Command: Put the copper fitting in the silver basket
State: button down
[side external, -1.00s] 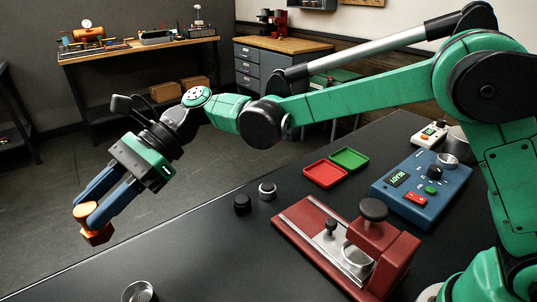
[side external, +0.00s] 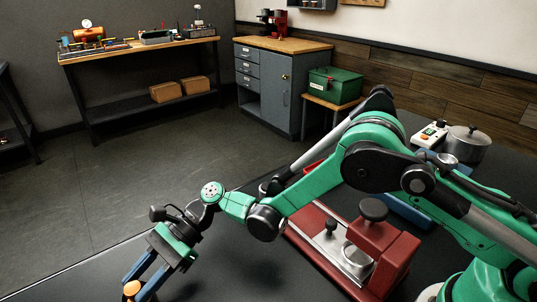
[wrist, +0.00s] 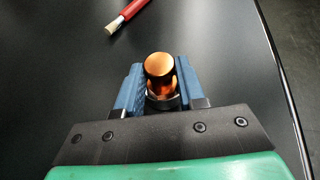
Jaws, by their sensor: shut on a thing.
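The copper fitting (side external: 132,288) is held between the blue fingers of my gripper (side external: 142,287), low at the bottom left of the side view. In the wrist view the fitting (wrist: 160,67) shows its round copper top and a darker collar below, with a finger of my gripper (wrist: 162,85) on each side. My gripper is shut on it.
A red-handled brush (wrist: 130,16) lies on the black table beyond the gripper. A steel pot (side external: 465,143) and a white device (side external: 430,134) stand at the back right. The table edge is close by.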

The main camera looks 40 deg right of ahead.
jog(key=c, duration=0.5)
grip_release()
jog(key=shift+f, duration=0.1)
jog(key=shift+c, duration=0.2)
